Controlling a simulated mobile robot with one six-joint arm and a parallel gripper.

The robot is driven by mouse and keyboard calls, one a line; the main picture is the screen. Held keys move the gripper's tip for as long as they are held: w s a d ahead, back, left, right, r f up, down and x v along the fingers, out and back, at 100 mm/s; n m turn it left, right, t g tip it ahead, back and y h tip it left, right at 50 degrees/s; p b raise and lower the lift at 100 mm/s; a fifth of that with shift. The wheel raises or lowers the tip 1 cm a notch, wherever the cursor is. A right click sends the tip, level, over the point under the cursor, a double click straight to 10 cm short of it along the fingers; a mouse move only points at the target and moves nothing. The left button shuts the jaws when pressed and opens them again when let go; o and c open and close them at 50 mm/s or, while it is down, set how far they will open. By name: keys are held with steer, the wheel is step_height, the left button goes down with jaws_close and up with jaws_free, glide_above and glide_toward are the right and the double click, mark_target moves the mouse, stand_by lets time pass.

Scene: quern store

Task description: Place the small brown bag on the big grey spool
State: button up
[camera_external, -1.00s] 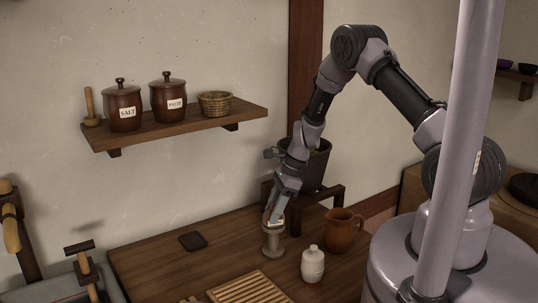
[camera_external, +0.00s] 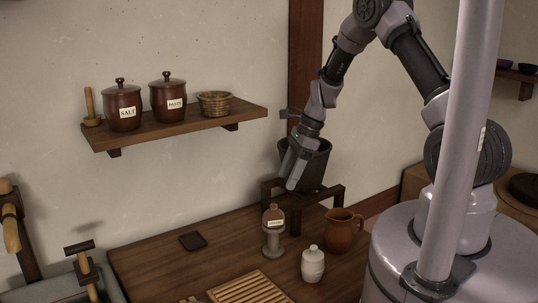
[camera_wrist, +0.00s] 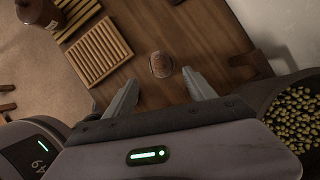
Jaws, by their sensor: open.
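The small brown bag (camera_external: 273,215), with a pale label, sits upright on top of the big grey spool (camera_external: 272,246) on the wooden table. In the wrist view the bag (camera_wrist: 160,65) shows from above, ahead of and between the fingers, with a little of the spool's rim around it. My gripper (camera_external: 290,189) is above and right of the bag, apart from it. In the wrist view my gripper (camera_wrist: 162,92) is open, with nothing between its fingers.
A dark bucket (camera_external: 318,165) on a wooden stand (camera_external: 334,200) is close behind my gripper; small pale-green pieces fill it (camera_wrist: 298,118). A brown jug (camera_external: 340,232), a white jar (camera_external: 313,265) and a slatted board (camera_external: 250,288) stand near the spool. A shelf (camera_external: 185,126) hangs on the wall.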

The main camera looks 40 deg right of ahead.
steer(key=s+a+r+n+t, duration=0.1)
steer(key=s+r+n, duration=0.25)
steer(key=r, duration=0.35)
steer(key=s+a+r+n+h, duration=0.1)
steer(key=s+a+r+n, duration=0.2)
steer(key=r, duration=0.4)
steer(key=s+r+n+t, duration=0.1)
steer(key=s+r+n, duration=0.2)
steer(key=s+r, duration=0.3)
steer(key=s+r+n+t, duration=0.1)
steer(key=s+r+n, duration=0.1)
steer(key=s+n, duration=0.2)
steer(key=s+a+r+n+t+h, duration=0.1)
steer(key=s+r+n, duration=0.2)
steer(key=s, duration=0.8)
steer(key=shift+r+n, duration=0.35)
steer(key=shift+n, duration=0.4)
